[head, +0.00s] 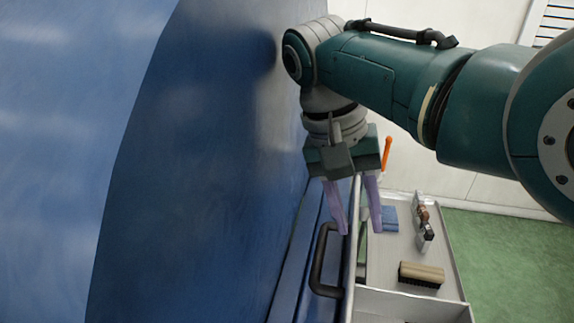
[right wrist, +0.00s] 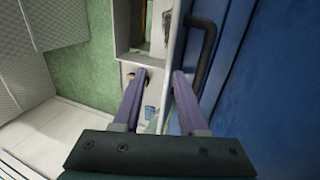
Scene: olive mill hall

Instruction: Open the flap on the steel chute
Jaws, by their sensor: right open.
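A dark bar handle (head: 318,262) is on the blue steel face (head: 215,170), low and beside the grey edge of a tray. I cannot tell where the flap's outline runs. The handle also shows in the right wrist view (right wrist: 207,55), to the right of the fingers. My right gripper (head: 359,228) points down with its two purple fingers apart and nothing between them. It is above and slightly right of the handle in the head view, and apart from it in the right wrist view (right wrist: 158,80). My left gripper is out of view.
A grey tray (head: 385,262) beside the blue face holds a brush (head: 421,274), a blue cloth (head: 390,218) and a small metal and brown item (head: 424,222). An orange-handled thing (head: 387,152) stands behind. Green floor (head: 500,262) is clear at right.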

